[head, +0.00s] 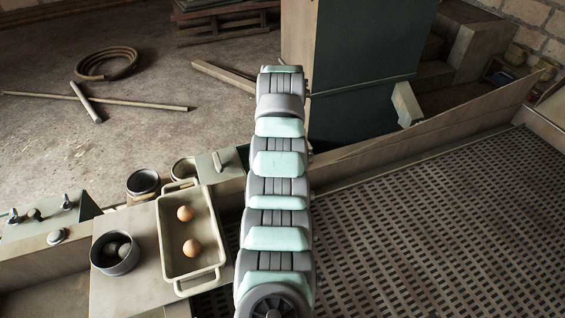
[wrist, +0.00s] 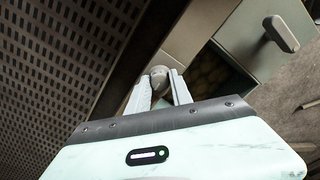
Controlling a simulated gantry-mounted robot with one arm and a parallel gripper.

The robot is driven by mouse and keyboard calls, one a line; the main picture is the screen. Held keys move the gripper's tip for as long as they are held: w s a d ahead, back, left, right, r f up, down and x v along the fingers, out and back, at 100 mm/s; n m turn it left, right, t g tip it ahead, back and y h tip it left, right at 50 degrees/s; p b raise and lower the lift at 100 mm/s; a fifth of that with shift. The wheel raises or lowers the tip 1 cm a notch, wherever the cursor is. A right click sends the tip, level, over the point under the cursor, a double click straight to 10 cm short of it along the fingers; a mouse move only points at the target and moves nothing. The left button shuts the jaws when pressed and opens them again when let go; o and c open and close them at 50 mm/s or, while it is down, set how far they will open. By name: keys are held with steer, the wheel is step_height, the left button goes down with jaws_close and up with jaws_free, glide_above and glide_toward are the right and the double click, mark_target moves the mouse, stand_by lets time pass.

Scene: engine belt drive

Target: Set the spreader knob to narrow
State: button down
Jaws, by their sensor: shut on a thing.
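In the wrist view my gripper (wrist: 161,82) has its two pale fingers on either side of a small grey rounded knob (wrist: 158,71), and it is shut on it. The knob looks like the spreader knob, close to the edge of the perforated bed. Only its rounded end shows between the fingers. I cannot read any marking or tell which setting it points to. In the head view my arm hides the gripper and the knob.
A pale panel with a lever handle (wrist: 280,33) is at upper right in the wrist view. The perforated bed (head: 430,220) fills the right of the head view. A tray (head: 170,240) with two round brown things and a dark pot (head: 101,262) stand left of my arm.

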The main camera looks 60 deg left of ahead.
steer(key=c, duration=1.1)
jaws_free()
steer(key=shift+c, duration=0.2)
step_height(320, 180, up, 11)
steer(key=shift+b, duration=0.45)
steer(key=shift+f, duration=0.1)
